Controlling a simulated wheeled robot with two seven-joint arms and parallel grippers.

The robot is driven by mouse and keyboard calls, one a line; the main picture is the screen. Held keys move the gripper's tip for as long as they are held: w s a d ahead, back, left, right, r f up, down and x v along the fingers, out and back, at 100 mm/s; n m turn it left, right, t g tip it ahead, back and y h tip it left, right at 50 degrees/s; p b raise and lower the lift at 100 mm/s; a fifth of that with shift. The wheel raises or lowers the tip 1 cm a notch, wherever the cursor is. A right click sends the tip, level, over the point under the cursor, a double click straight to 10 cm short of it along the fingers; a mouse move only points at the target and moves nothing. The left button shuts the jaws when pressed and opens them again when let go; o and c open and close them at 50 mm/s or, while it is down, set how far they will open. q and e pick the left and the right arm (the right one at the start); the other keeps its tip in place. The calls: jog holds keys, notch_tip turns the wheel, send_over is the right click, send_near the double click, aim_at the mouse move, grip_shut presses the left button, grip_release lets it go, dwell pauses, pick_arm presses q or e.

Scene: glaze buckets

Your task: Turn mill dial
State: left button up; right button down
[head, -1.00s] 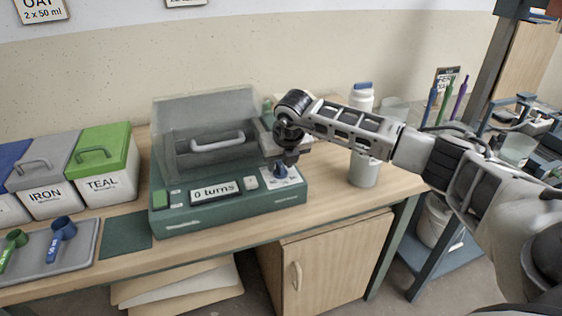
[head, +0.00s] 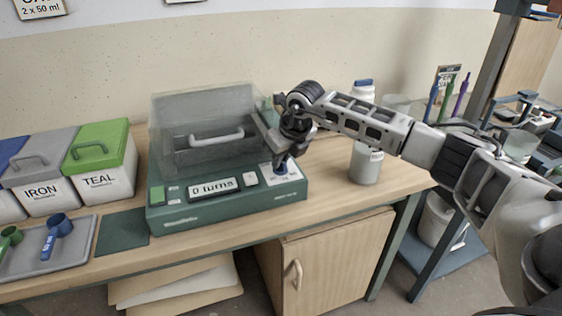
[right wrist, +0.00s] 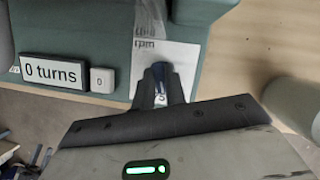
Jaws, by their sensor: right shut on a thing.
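The green mill (head: 225,207) stands on the bench with its clear lid (head: 203,130) down over a grey handle. Its display (head: 213,187) reads "0 turns". The blue dial (head: 281,168) sits on a white label at the mill's front right. My right gripper (head: 283,160) reaches down from above and is shut on the dial. In the right wrist view the dial (right wrist: 158,84) shows between the fingers, partly hidden by the gripper. The display (right wrist: 53,72) there also reads "0 turns". My left gripper is in no view.
Lidded bins marked IRON (head: 45,185) and TEAL (head: 102,165) stand left of the mill. A grey tray (head: 75,262) with blue and green scoops lies in front of them. A white jar (head: 365,164) stands right of the mill.

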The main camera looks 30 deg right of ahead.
jog(key=n+y, duration=0.1)
jog(key=n, duration=0.2)
jog(key=n+y+b, duration=0.1)
jog(key=n, duration=0.1)
jog(key=shift+d+n+g, duration=0.1)
jog(key=shift+n+g, duration=0.2)
jog(key=shift+n, duration=0.1)
dwell(0.4)
jog(key=c, duration=1.4)
grip_release()
jog(key=shift+c, duration=0.2)
jog(key=shift+r, duration=0.1)
jog(key=v, duration=1.6)
jog(key=shift+w+d+b, duration=0.2)
jog(key=shift+b, duration=0.2)
